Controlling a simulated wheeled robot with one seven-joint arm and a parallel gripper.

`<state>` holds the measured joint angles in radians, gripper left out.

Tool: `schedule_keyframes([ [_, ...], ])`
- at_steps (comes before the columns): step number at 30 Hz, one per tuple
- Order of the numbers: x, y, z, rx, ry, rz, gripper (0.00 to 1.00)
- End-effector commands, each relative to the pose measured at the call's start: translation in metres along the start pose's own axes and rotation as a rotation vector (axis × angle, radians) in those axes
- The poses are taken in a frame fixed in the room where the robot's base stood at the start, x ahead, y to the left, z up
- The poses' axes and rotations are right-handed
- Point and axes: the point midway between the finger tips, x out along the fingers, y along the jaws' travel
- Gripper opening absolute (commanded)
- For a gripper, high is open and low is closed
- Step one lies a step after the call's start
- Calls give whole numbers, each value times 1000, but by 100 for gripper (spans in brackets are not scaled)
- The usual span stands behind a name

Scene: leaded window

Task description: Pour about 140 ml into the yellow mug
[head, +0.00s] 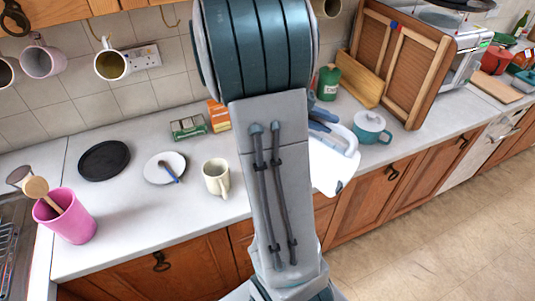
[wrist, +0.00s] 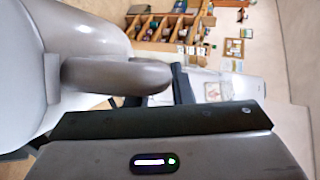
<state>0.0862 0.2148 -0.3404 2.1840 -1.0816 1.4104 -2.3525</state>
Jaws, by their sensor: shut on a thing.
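A pale yellow, cream-looking mug (head: 216,178) stands upright on the counter, just left of my arm. Its inside cannot be made out well. In the wrist view my gripper (wrist: 180,88) is shut on a large smooth grey vessel (wrist: 100,35), at a rounded, handle-like part (wrist: 115,75). The vessel fills the left of that view, and its mouth and contents do not show.
A white saucer (head: 157,168), black round plate (head: 104,160) and pink pot (head: 68,218) with utensils are left of the mug. Mugs hang on the wall, including one with a yellow inside (head: 112,65).

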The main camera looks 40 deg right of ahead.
Motion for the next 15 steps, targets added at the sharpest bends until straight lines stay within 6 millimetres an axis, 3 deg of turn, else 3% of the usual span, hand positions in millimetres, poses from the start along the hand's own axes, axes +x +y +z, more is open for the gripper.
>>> schedule_keyframes([
  [15,-8,-5,3,-15,8,-44,0],
])
